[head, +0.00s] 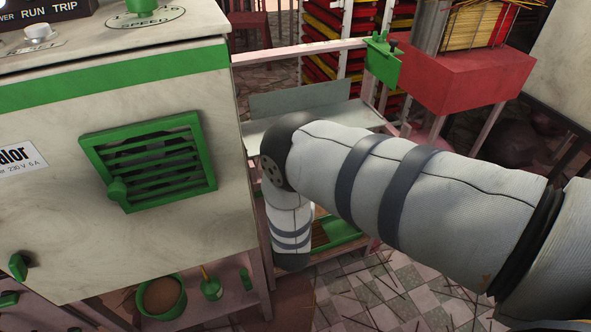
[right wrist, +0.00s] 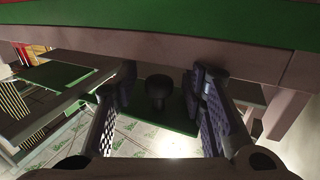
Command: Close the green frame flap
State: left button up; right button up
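In the right wrist view a dark green panel (right wrist: 176,107), likely the flap, sits below a brown beam. A round black knob (right wrist: 156,88) stands out in front of it. My right gripper (right wrist: 161,80) is open, with one finger on each side of the knob. I see gaps beside the knob, so the fingers do not look closed on it. How far the flap stands open cannot be told. In the head view my right arm hides this place and my right gripper. My left gripper is in neither view.
A pale cabinet (head: 60,120) with a green louvred vent (head: 150,160) stands at left. A metal tray (head: 300,98) and a red box (head: 465,78) lie behind my right arm. A brown beam (right wrist: 160,48) runs close above the right fingers. Sticks litter the tiled floor.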

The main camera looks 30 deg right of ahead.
grip_shut()
